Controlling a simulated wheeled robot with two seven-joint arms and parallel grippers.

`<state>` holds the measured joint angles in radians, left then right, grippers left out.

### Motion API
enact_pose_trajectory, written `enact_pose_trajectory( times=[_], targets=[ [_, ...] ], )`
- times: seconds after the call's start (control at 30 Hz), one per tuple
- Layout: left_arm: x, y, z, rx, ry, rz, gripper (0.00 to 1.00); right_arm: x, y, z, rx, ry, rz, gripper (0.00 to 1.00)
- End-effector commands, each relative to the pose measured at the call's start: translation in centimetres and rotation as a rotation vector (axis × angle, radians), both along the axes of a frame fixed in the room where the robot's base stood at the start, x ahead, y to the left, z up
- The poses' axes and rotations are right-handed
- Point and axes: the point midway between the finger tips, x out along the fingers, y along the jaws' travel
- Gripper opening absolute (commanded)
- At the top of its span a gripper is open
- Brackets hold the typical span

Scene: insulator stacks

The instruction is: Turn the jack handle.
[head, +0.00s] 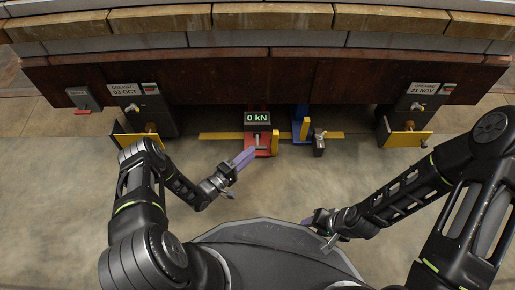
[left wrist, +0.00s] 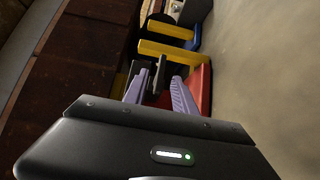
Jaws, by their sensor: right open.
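A red jack (head: 264,152) with a 0 kN display (head: 257,118) stands on the floor below the stack's front edge. A small grey bar (head: 257,141) stands at its front and looks like the handle. A yellow upright (head: 275,143) is at its right side. My left gripper (head: 243,159) is just in front of the red jack. In the left wrist view its purple fingers (left wrist: 158,95) are apart, with a dark bar (left wrist: 159,74) showing between or just beyond them; contact cannot be told. My right gripper (head: 312,222) is open, low and near my body, away from the jack.
A blue jack (head: 300,118) with a yellow upright stands right of the red one. A small grey device (head: 319,143) is beside it. Dark supports with dated tags stand left (head: 150,110) and right (head: 400,120). The brown stack (head: 200,80) overhangs. Front floor is clear.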

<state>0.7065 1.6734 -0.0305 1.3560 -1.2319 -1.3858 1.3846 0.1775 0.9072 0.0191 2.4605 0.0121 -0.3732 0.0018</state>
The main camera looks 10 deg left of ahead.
Motion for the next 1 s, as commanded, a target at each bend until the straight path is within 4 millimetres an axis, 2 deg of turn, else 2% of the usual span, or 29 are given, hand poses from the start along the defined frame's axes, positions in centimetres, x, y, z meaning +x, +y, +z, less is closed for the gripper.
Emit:
enact_pose_trajectory(
  times=[0.1, 0.3, 0.63, 1.0],
  targets=[
    [1.7, -1.1, -0.2, 0.000, -0.002, -0.002, 0.33, 0.1, 0.0, -0.8, 0.001, -0.001, -0.001, 0.44],
    [3.7, -2.2, -0.1, 0.000, -0.001, -0.001, 0.33, 0.2, -0.1, -1.3, 0.002, -0.002, -0.002, 0.44],
    [4.2, -2.4, 0.0, 0.001, 0.001, 0.001, 0.33, 0.3, -0.1, -1.3, 0.003, -0.002, -0.002, 0.44],
    [4.1, -2.4, 0.0, 0.001, 0.000, 0.001, 0.03, 0.2, -0.1, -1.3, 0.003, -0.002, -0.002, 0.44]
  ],
)
